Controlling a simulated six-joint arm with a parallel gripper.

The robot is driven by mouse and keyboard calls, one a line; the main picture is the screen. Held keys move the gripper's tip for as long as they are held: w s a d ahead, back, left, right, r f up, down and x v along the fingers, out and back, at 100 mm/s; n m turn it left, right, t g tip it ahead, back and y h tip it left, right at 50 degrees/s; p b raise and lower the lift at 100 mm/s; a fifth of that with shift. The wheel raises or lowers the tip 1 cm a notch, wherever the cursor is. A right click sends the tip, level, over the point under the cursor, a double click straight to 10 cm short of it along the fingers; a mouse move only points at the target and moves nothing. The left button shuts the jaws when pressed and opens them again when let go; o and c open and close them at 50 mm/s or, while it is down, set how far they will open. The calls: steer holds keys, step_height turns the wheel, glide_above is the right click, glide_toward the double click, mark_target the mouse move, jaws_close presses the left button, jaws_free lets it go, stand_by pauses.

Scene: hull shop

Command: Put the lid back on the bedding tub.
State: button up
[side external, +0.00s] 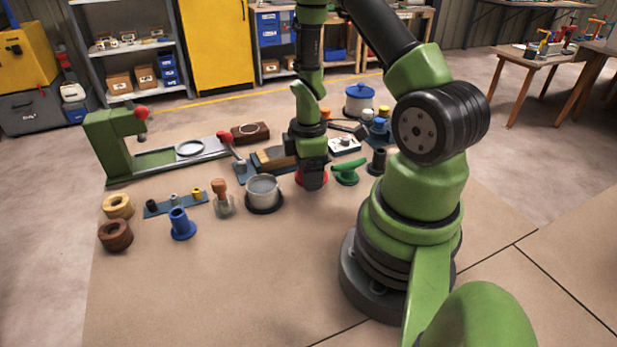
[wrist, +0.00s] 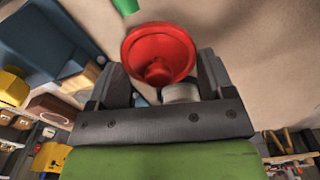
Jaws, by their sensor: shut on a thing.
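My gripper (side external: 313,182) points down over the bench in the side view. It is shut on a red round lid (side external: 325,178), which shows on both sides of the fingers. In the wrist view the lid (wrist: 178,38) is dish-shaped with a central knob between my fingers (wrist: 160,72). The finger contact itself is not clear. An open, pale grey round tub (side external: 263,193) stands upright on a dark base, just left of my gripper. It appears to be the bedding tub. Whether the lid touches the bench cannot be told.
A green-handled tool (side external: 346,171) lies close right of my gripper. A wooden-handled stamp (side external: 222,198) stands left of the tub. A blue-lidded pot (side external: 359,97) stands behind. A green press (side external: 115,145) is at the left. The front of the bench is clear.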

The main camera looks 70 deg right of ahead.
steer(key=r, duration=0.6)
steer(key=shift+w+a+r, duration=0.1)
steer(key=shift+w+r, duration=0.1)
steer(key=shift+r, duration=0.05)
steer(key=w+a+r+n, duration=0.2)
steer(key=w+a+n, duration=0.4)
steer(key=w+a, duration=0.1)
steer(key=shift+f, duration=3.15)
steer(key=shift+f, duration=0.2)
steer(key=o, duration=0.9)
